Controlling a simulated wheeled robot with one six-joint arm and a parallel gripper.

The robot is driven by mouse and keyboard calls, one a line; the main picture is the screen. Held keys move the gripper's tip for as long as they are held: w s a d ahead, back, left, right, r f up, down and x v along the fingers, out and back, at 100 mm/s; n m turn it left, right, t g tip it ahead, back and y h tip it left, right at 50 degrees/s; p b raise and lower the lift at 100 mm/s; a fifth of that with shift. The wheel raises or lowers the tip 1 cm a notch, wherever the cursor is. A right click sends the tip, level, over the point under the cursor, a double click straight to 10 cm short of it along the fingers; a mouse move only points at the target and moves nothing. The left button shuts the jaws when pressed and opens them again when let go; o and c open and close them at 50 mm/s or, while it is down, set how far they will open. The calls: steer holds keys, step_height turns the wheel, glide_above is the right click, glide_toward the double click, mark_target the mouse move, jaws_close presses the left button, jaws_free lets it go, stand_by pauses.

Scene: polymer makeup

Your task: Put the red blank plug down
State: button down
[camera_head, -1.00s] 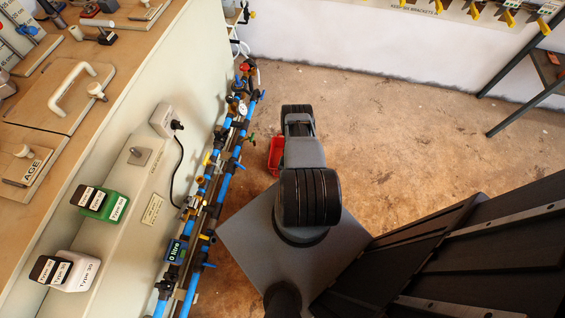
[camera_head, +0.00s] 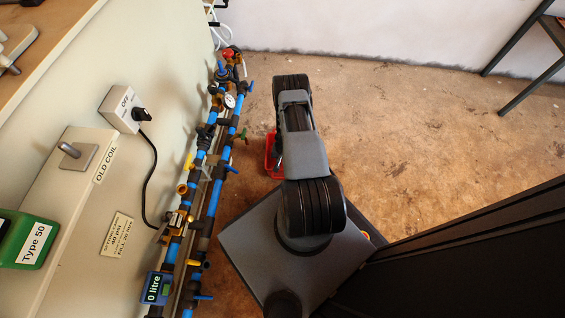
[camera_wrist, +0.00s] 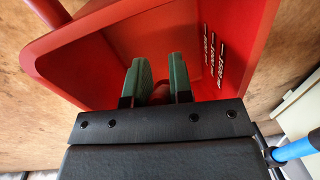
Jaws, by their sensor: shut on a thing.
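In the wrist view, my gripper (camera_wrist: 160,72) has two green-padded fingers held close together. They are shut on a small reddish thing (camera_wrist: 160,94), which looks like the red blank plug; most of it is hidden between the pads. The fingers show against the inside of a red open container (camera_wrist: 95,65) with printed measuring marks. I cannot tell how far they reach into it, or whether the plug touches it. In the head view, part of the red container (camera_head: 270,158) shows just left of my arm, and my gripper is mostly hidden.
A rack of blue pipes (camera_head: 217,190) with valves and a gauge runs along the pale bench side, left of my arm. A "0 litre" display (camera_head: 155,288) is at its near end. Brown floor (camera_head: 400,150) is clear to the right. Dark shelf legs (camera_head: 515,62) stand at the upper right.

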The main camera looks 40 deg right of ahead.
steer(key=shift+w+d+f, duration=0.1)
steer(key=shift+w+f, duration=0.15)
steer(key=shift+f, duration=0.05)
steer(key=shift+w+d+f+b, duration=0.2)
steer(key=shift+f+b, duration=0.2)
steer(key=shift+b, duration=0.2)
steer(key=f+b, duration=0.2)
steer(key=f, duration=0.1)
steer(key=shift+w+a+f+b, duration=0.1)
steer(key=shift+w+f+b, duration=0.1)
steer(key=shift+b, duration=0.2)
steer(key=shift+r, duration=0.15)
steer(key=c, duration=1)
jaws_free()
steer(key=shift+f, duration=0.2)
steer(key=shift+r, duration=0.1)
